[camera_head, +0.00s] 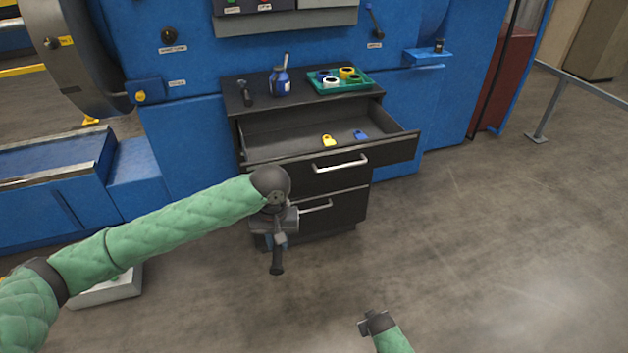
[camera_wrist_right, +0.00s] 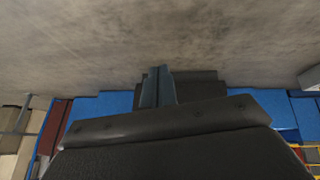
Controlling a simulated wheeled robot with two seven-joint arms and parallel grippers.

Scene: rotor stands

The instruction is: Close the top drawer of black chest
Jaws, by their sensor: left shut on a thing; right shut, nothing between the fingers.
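The black chest (camera_head: 232,129) stands against the blue machine. The top drawer's silver handle (camera_head: 340,165) is free. The drawers below look shut. My left gripper (camera_head: 275,243) is in front of the chest's lower left, below the top drawer. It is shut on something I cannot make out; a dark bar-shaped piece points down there. My right gripper (camera_head: 375,322) is low over the floor, shut and empty, and shows in the right wrist view (camera_wrist_right: 158,88).
On the chest top are a blue bottle (camera_head: 281,82), a dark tool (camera_head: 245,92) and a green tray (camera_head: 345,86) with several coloured rings. A metal rail (camera_head: 560,100) stands at the right. The floor (camera_head: 480,250) right of the chest is clear.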

